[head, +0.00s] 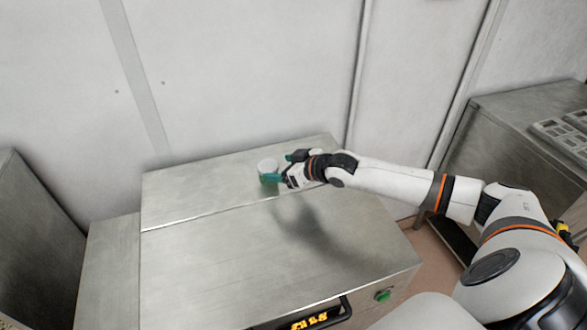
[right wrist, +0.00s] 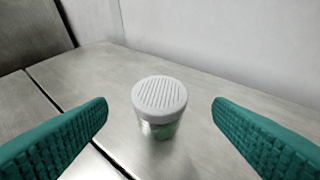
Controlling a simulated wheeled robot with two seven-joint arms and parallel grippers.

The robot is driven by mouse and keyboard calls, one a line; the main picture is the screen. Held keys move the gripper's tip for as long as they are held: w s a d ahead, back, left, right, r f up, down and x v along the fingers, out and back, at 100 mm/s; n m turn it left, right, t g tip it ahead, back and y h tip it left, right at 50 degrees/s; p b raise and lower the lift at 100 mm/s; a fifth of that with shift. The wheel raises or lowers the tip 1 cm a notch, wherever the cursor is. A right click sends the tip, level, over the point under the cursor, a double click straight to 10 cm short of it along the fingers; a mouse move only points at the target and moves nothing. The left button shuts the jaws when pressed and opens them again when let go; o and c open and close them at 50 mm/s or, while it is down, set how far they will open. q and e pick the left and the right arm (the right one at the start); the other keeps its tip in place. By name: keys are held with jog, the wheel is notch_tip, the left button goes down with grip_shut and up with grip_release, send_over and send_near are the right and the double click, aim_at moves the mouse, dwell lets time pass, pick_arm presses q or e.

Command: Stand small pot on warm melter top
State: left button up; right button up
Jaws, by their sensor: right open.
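The small pot (right wrist: 160,112) has a pale ribbed lid and a greenish, see-through body. It stands upright on the steel melter top (right wrist: 215,157), and in the head view the pot (head: 266,166) is on the rear section of the melter top (head: 200,187). My right gripper (head: 277,168) is at the pot, coming from the right. In the right wrist view its green fingers (right wrist: 160,112) are open, one on each side of the pot, with gaps on both sides and no contact. My left gripper is not in view.
The melter's front has a lit orange display (head: 309,321) and a green button (head: 383,296). A pale panelled wall (head: 240,70) stands close behind the melter. A steel bench (head: 500,110) with a grey mould tray (head: 560,140) is at right. The melter top around the pot is clear.

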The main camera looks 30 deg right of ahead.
jog(key=shift+v, duration=2.15)
